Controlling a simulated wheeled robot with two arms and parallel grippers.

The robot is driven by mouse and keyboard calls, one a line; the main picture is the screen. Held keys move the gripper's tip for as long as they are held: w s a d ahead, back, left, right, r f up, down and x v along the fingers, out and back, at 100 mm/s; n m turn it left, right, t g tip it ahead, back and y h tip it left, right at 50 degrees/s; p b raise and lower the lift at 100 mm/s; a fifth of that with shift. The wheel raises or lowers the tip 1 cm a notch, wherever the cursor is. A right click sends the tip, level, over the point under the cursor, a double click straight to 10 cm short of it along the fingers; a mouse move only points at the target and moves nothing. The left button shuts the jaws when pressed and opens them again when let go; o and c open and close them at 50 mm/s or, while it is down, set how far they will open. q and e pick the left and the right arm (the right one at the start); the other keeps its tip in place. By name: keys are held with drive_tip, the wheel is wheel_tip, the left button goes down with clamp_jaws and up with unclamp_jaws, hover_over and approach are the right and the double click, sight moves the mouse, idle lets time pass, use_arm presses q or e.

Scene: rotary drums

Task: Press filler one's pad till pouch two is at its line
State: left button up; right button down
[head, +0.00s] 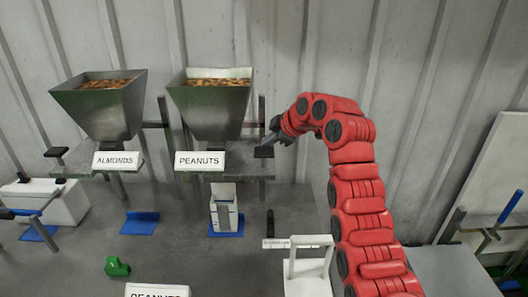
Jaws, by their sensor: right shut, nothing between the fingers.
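Two metal hopper fillers stand at the back. The left filler (105,112) is labelled ALMONDS and the right filler (212,110) PEANUTS; neither shows a number. Each has a dark pad, one left of the almonds filler (56,152) and one right of the peanuts filler (263,152). A whitish pouch (223,200) stands upright under the peanuts filler; its line and fill level are too small to tell. My right gripper (273,139) is shut and empty, just above the peanuts pad; contact cannot be told. My left gripper is not in view.
The pouch stands on a blue mat (226,234); another blue mat (140,223) is empty. A green object (117,267), a PEANUTS card (157,291) and a white stand (306,270) are nearer. A white box-like device (60,206) is at left. The middle table is mostly clear.

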sight(267, 151)
drive_tip(key=shift+f+b, duration=1.3)
drive_tip(key=shift+f, duration=0.4)
idle(1.2)
drive_tip(key=shift+r, duration=2.1)
drive_tip(key=shift+r+p, duration=1.25)
drive_tip(key=shift+r, duration=1.35)
drive_tip(key=shift+f, duration=0.1)
